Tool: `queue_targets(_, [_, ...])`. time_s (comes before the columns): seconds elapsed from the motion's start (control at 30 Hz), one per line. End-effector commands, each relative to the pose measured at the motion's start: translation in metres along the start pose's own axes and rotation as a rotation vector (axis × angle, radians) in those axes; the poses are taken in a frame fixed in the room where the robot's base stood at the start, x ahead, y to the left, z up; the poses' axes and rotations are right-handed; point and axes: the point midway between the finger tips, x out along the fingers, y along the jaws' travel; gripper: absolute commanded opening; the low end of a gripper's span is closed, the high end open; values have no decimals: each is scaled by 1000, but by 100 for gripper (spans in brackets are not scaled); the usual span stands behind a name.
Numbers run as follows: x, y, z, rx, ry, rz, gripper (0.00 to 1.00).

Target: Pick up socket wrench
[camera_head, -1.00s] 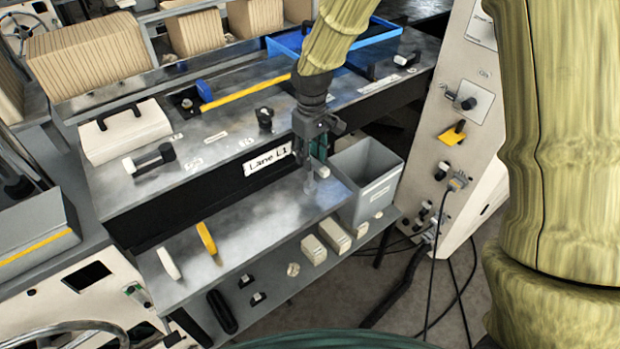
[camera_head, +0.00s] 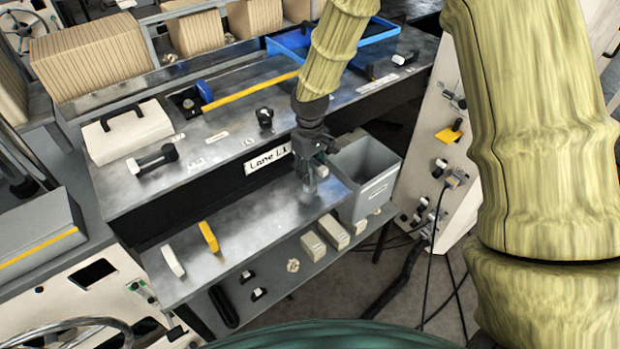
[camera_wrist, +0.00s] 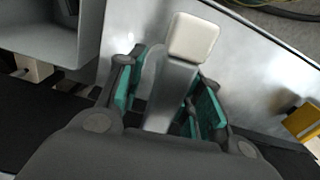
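My gripper (camera_head: 312,182) points down over the right end of the grey metal ledge, beside the grey bin. In the wrist view its teal-padded fingers (camera_wrist: 166,100) are apart. A grey bar with a pale square end (camera_wrist: 193,38) lies between them; this looks like the socket wrench, but I cannot be sure. A gap shows between the left pad and the bar; contact on the right side is unclear. In the head view the gripper mostly hides this thing.
The grey bin (camera_head: 378,190) stands close to the right of my gripper. A yellow piece (camera_head: 208,236) and a white piece (camera_head: 173,261) stand on the ledge to the left. The bench (camera_head: 225,125) with the "Lane L1" label (camera_head: 268,159) rises behind. The middle of the ledge is clear.

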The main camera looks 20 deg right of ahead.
Motion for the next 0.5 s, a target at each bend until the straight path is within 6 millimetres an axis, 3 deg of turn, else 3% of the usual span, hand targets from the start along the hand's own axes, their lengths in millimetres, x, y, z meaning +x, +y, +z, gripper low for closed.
queue_targets(0.03, [0,0,0,0,0,0,27])
queue_targets(0.2, [0,0,0,0,0,0,0])
queue_targets(0.5, [0,0,0,0,0,0,0])
